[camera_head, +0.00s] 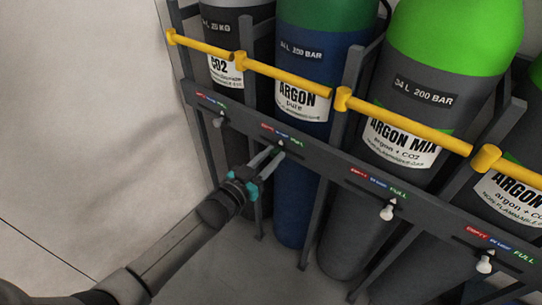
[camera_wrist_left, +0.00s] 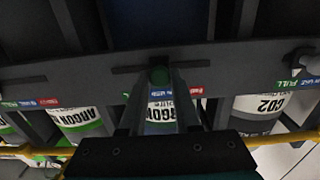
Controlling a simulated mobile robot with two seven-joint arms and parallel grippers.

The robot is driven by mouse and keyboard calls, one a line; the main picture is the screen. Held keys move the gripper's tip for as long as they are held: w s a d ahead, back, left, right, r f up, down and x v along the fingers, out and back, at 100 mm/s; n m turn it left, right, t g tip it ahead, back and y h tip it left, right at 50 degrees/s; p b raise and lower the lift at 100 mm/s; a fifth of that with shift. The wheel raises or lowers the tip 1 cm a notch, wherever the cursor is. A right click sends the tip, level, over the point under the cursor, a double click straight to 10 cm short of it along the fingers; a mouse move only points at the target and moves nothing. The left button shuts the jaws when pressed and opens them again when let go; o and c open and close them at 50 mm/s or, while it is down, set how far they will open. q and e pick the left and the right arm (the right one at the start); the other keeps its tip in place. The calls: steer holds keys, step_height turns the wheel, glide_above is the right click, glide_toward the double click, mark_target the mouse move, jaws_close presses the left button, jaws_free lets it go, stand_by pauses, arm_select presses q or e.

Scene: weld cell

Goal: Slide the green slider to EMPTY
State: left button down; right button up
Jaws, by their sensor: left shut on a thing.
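The green slider (camera_wrist_left: 158,75) is a small knob in a slot on the dark rack rail. It sits near the middle of its slot, close to the blue IN USE label, in front of the blue ARGON pure cylinder (camera_head: 318,65). My left gripper (camera_head: 277,149) reaches it from the front and its fingers are shut on the knob. The left wrist view, seen upside down, shows the two fingers (camera_wrist_left: 160,88) on either side of the green knob. The red EMPTY label (camera_head: 267,127) is on the left in the head view. My right gripper is not in view.
The rail (camera_head: 325,165) carries other pale knobs, at the CO2 cylinder (camera_head: 219,121), the ARGON MIX cylinder (camera_head: 387,211) and farther right (camera_head: 485,263). Yellow bars (camera_head: 290,77) run across the cylinders above the rail.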

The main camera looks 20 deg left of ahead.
mark_target(266, 138)
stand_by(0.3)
arm_select(q)
steer(key=shift+w+a, duration=0.15)
steer(key=shift+a, duration=0.2)
steer(key=a, duration=0.2)
steer(key=w+a, duration=0.1)
steer(key=shift+w+a+f+b, duration=0.1)
steer(key=shift+w+a+b, duration=0.05)
steer(key=shift+a+b, duration=0.25)
steer(key=shift+w+a, duration=0.1)
steer(key=shift+a, duration=0.1)
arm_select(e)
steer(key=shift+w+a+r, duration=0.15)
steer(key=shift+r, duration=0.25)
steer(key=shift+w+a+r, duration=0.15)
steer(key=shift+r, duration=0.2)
arm_select(q)
steer(key=c, duration=0.6)
jaws_free()
